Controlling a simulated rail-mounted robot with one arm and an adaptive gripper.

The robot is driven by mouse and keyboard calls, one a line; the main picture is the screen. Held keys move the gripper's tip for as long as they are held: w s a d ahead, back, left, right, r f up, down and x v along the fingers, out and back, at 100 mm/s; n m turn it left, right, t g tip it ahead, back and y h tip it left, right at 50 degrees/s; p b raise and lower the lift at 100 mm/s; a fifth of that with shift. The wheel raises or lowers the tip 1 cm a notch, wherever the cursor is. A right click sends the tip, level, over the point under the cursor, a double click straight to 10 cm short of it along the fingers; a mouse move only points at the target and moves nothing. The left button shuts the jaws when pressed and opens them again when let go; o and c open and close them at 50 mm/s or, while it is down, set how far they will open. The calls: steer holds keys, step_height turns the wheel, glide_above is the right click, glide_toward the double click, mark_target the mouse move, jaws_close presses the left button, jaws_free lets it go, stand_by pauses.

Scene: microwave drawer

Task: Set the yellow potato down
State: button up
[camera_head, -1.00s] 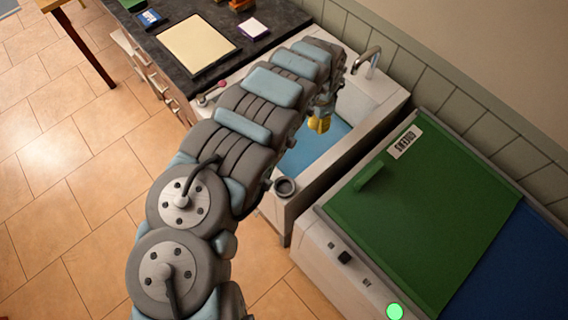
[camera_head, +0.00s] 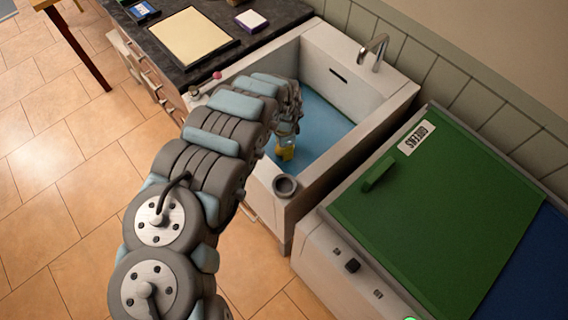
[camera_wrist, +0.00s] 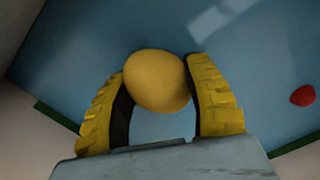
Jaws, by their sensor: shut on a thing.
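The yellow potato (camera_wrist: 158,80) is round and sits between the two yellow fingers of my gripper (camera_wrist: 163,98) in the wrist view, touching both. In the head view my gripper (camera_head: 285,148) hangs inside the white sink (camera_head: 345,95), over its blue floor (camera_head: 320,130). The potato itself cannot be told apart from the yellow fingers there. The gap between the potato and the blue floor is hard to judge.
A small red object (camera_wrist: 303,95) lies on the blue floor to the right in the wrist view. A faucet (camera_head: 374,50) stands at the sink's back. A green lid (camera_head: 440,195) is to the right, and a dark counter (camera_head: 190,75) is to the left.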

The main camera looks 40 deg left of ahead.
mark_target(284, 164)
steer(key=shift+f+b, duration=1.8)
steer(key=shift+f, duration=2.75)
steer(key=shift+f+p, duration=0.25)
steer(key=shift+p, duration=0.05)
steer(key=shift+f, duration=0.2)
steer(key=o, duration=1.3)
steer(key=shift+c, duration=0.2)
steer(key=shift+b, duration=0.4)
steer(key=r+p, duration=0.2)
steer(key=r, duration=0.3)
steer(key=r+p, duration=0.2)
steer(key=r, duration=0.4)
steer(key=r+p, duration=0.2)
steer(key=r, duration=0.4)
steer(key=shift+w+p, duration=0.35)
steer(key=shift+o, duration=0.7)
steer(key=shift+r, duration=0.25)
